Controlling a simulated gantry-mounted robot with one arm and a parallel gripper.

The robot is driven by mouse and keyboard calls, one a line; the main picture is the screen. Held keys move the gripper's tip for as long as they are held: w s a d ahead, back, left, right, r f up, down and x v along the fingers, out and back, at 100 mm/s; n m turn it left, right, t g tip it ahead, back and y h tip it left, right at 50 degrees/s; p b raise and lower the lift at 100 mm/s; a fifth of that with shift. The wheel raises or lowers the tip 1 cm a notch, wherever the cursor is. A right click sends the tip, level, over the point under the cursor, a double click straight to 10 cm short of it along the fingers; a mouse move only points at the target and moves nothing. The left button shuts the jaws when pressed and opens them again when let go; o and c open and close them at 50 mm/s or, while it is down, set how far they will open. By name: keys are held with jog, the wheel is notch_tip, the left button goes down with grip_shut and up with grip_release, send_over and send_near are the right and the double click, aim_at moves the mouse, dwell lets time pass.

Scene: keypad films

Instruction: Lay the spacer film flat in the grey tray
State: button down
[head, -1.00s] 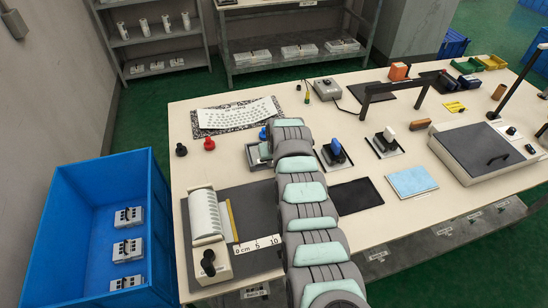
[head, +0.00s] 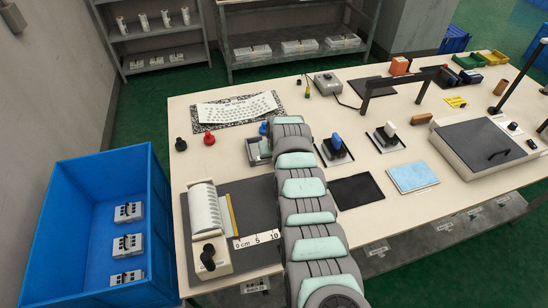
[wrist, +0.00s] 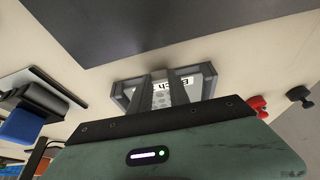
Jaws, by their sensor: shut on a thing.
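The grey tray (head: 251,152) lies on the bench behind my forearm, which hides part of it in the head view. In the wrist view my gripper (wrist: 162,90) is over the same tray (wrist: 120,92), with both fingers within its outline. A pale, dotted piece (wrist: 160,98) shows between the fingers; it looks like the spacer film, and my gripper is shut on it. White lettering surface (wrist: 188,82) shows inside the tray. I cannot tell whether the film touches the tray floor. The gripper is hidden in the head view.
A red knob (wrist: 257,104) and a black knob (wrist: 299,95) stand beside the tray. A roll dispenser (head: 207,215) sits on a dark mat at front left. A patterned board with a white sheet (head: 238,109) lies behind. Two switch stands and a blue pad (head: 412,177) are right.

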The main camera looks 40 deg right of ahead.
jog(key=shift+f, duration=0.1)
jog(key=c, duration=1.2)
grip_release()
jog(key=shift+o, duration=0.2)
jog(key=shift+p+v, duration=0.6)
jog(key=shift+v, duration=0.85)
jog(key=v, duration=0.8)
jog(key=shift+p, duration=0.4)
